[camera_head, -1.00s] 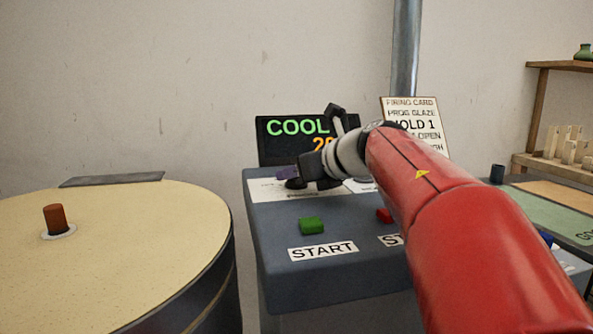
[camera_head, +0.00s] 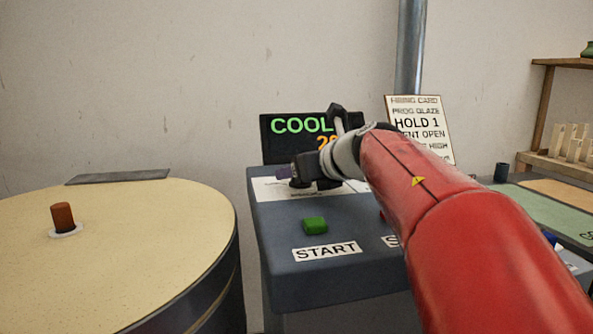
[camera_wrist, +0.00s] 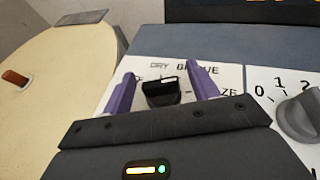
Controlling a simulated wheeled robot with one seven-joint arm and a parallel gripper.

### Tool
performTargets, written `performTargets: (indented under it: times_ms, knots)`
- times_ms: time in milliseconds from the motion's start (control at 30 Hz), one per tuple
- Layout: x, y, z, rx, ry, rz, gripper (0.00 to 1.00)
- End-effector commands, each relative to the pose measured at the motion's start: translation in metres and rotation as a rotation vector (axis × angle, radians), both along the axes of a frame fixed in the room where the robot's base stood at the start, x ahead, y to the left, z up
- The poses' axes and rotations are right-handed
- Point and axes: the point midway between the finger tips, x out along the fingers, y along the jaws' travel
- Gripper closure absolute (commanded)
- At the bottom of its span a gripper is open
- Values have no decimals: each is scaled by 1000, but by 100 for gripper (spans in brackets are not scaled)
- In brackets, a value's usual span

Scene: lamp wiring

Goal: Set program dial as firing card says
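The firing card (camera_head: 420,130) leans upright behind the console and reads PROG GLAZE, HOLD 1, VENT OPEN, with a last line partly hidden by my arm. The black program dial (camera_wrist: 162,93) sits on a white label plate in the wrist view. DRY shows above it, and a partly covered GLAZE ends in "ZE" to its right. A pale mark on its top edge does not show clearly which setting it points at. My gripper (camera_wrist: 162,85) is open, with one purple finger on each side of the dial and visible gaps. In the head view my gripper (camera_head: 284,173) is over the label plate.
A grey hold knob (camera_wrist: 300,116) with numbers 0, 1, 2 is close on the right. The green START button (camera_head: 315,225) is at the console front. The display (camera_head: 290,140) reads COOL. A round kiln lid (camera_head: 130,250) with a brown peg (camera_head: 62,216) is at left.

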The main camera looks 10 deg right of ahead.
Motion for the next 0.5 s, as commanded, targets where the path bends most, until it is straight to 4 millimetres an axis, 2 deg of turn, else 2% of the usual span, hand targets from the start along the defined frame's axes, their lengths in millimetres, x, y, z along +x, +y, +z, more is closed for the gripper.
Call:
performTargets:
  times_ms: [267,500]
  knots:
    - [-3,-1,1,-1,0,0,41]
    - [-34,-14,15,-2,-2,-2,41]
